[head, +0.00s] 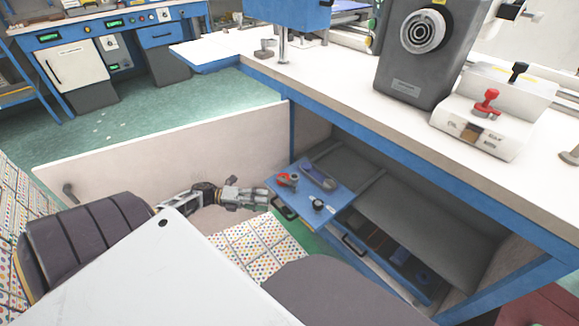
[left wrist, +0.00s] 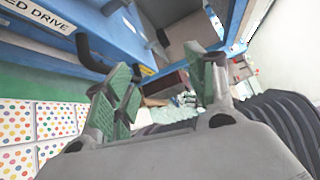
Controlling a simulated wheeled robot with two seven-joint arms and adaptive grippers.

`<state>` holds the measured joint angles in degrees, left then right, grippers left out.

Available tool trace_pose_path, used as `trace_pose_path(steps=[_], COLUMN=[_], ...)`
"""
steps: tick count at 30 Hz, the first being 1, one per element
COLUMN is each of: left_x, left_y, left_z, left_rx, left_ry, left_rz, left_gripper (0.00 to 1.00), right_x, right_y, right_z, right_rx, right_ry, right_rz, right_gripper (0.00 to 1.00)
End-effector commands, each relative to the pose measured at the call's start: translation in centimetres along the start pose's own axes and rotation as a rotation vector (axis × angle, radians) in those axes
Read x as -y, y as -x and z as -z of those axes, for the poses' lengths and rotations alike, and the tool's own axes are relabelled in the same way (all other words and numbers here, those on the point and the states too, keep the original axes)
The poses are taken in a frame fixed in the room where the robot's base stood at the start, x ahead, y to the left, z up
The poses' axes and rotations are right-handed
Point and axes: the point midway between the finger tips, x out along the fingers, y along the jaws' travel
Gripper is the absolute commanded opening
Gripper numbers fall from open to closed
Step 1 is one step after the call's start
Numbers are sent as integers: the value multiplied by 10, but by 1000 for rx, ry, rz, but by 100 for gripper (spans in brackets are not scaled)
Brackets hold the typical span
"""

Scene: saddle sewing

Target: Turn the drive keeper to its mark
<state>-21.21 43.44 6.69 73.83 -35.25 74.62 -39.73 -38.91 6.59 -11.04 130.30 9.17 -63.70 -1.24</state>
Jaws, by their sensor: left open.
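My left gripper (head: 262,198) is open and empty beside the front left edge of a pulled-out blue shelf (head: 338,197) under the workbench. It also shows open in the left wrist view (left wrist: 165,82). On the shelf are a red part with a grey knob (head: 287,180), a dark elongated part (head: 319,176) and a small round dark-and-white part (head: 318,204). I cannot tell which is the drive keeper; its mark is too small to make out. A blue panel lettered "ED DRIVE" (left wrist: 40,16) shows in the left wrist view. My right gripper is not in view.
A black handle (head: 284,208) is on the shelf's front. An open pale door panel (head: 130,160) stands behind my left arm. A lower blue drawer (head: 395,262) is partly open. The white benchtop (head: 345,95) overhangs the shelf and carries a grey machine (head: 425,50).

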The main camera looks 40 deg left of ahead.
Motion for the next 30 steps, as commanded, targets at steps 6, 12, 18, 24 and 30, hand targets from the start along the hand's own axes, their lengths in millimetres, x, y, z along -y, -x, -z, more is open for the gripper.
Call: trace_pose_path(steps=[6,12,18,24,30], left_x=[25,42,56,69,83], left_y=[-50,-82,-103,-115,-121], left_z=[7,12,12,4,-13], left_rx=[-230,-436,-637,-835,-1028], left_ry=[-224,-434,-644,-852,-1053], left_rz=[-21,-47,-78,-122,-176], left_gripper=[56,56,56,56,56], right_x=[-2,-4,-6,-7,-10], right_y=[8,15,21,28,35], right_z=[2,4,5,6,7], right_rx=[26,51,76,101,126], right_ry=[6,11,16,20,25], right_rz=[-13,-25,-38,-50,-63], right_gripper=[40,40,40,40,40])
